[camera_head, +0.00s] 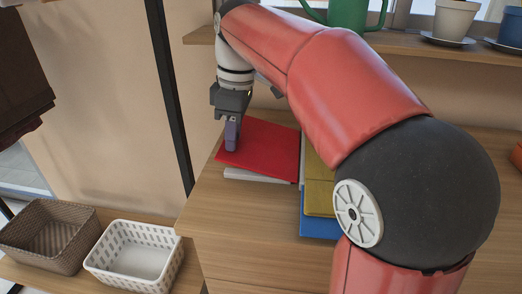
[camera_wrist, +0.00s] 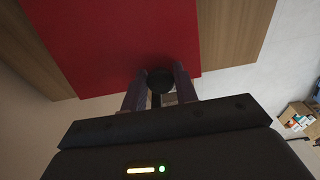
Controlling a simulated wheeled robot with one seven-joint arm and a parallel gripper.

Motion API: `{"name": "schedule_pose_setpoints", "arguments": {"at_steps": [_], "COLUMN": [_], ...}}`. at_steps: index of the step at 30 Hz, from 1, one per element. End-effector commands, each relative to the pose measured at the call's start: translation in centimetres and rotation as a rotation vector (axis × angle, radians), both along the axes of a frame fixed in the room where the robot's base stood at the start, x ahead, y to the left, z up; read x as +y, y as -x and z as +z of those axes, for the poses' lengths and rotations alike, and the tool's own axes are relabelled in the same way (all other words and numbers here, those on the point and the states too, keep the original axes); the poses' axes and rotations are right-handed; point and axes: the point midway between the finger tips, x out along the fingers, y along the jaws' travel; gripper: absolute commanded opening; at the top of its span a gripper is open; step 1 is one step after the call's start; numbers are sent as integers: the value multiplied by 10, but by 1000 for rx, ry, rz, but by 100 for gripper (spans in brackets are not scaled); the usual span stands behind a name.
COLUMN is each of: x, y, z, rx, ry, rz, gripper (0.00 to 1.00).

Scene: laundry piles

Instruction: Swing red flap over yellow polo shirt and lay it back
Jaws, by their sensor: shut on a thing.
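A red flap of cloth (camera_head: 264,146) lies at the left of the wooden top, over a white layer whose edge shows at its front. My gripper (camera_head: 231,148) points down at the flap's left part and is shut on its edge. In the wrist view the red cloth (camera_wrist: 120,40) fills the upper middle, and my gripper's fingers (camera_wrist: 160,88) meet its near edge. The yellow polo shirt (camera_head: 319,185) lies to the right of the red flap, on a blue folded cloth (camera_head: 318,227). My arm hides part of the yellow shirt.
The wooden top (camera_head: 240,215) is bare in front of the pile. A brown basket (camera_head: 50,235) and a white basket (camera_head: 133,255) stand lower left. A black post (camera_head: 170,90) rises left of the top. A shelf behind holds a green watering can (camera_head: 347,13) and pots.

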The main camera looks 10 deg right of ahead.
Motion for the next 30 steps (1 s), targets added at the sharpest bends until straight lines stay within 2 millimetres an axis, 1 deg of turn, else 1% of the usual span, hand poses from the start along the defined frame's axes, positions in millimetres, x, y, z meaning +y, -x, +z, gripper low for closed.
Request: {"name": "schedule_pose_setpoints", "arguments": {"at_steps": [1,3,11,14,21,24,29,30], "x": [3,4,4,6,13,14,14,14], "y": [-1,-1,-2,-2,-5,-5,-5,-5], "z": [-4,-6,-7,-13,-41,-45,-47,-47], "rx": [4,5,5,11,38,42,46,46], "ry": [7,13,15,28,87,98,98,98], "rz": [3,2,2,2,3,1,2,2], "gripper": [21,21,21,21,21,21,21,34]}}
